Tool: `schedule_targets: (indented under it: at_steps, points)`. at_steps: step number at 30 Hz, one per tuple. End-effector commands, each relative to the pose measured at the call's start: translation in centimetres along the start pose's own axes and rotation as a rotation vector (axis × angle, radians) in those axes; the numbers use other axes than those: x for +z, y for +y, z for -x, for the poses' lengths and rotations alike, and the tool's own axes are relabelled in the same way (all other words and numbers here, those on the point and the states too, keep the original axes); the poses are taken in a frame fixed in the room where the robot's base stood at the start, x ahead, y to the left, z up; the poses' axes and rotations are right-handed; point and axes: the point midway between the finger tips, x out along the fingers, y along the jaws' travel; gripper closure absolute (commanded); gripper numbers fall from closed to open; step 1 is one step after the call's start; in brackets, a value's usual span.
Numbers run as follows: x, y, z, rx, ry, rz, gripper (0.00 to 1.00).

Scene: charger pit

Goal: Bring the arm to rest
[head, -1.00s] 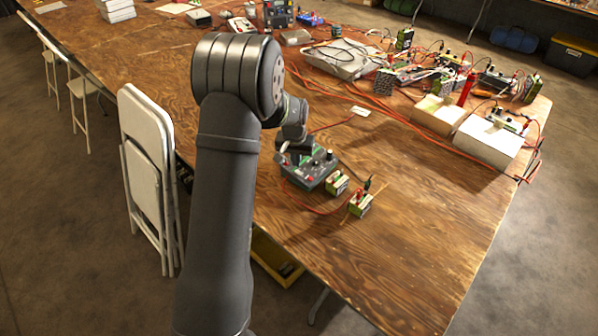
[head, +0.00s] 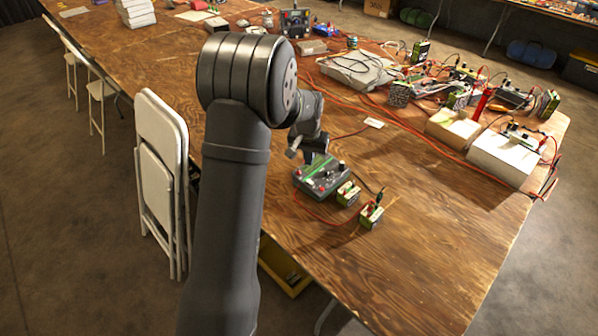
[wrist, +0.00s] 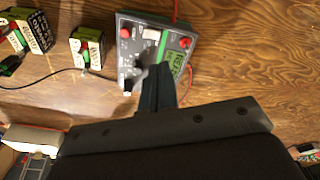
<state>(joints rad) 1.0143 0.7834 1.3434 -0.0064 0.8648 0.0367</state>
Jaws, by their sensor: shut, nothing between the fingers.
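My gripper (wrist: 158,85) is shut and empty. In the wrist view its fingers stand in front of the lower part of a dark grey charger unit (wrist: 128,62), which has a lit green screen, red knobs and a black knob. The same charger unit (head: 328,186) lies on the wooden table (head: 440,225) in the head view, below the end of my arm. I cannot tell if the fingertips touch it. Two small green and black batteries stand beside it: one close (head: 348,194), one nearer the table edge (head: 371,216).
Red cables (head: 400,120) run across the table. At the right stand a white block (head: 505,158) and a tan block (head: 452,128), with several devices behind. A folded white chair (head: 160,180) leans by the left table edge. The front right of the table is clear.

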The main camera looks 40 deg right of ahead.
Motion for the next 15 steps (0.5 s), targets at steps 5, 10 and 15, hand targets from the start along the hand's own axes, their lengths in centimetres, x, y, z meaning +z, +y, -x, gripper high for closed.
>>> schedule_targets:
  at_steps: [5, 10, 15]
  points:
    - [0.2, 0.0, -1.4, 0.0, -0.002, 0.0, 1.0]
    - [0.7, 0.0, -4.0, 0.0, -0.003, 0.0, 1.0]
    - [0.9, 0.0, -6.1, 0.0, -0.002, 0.0, 1.0]
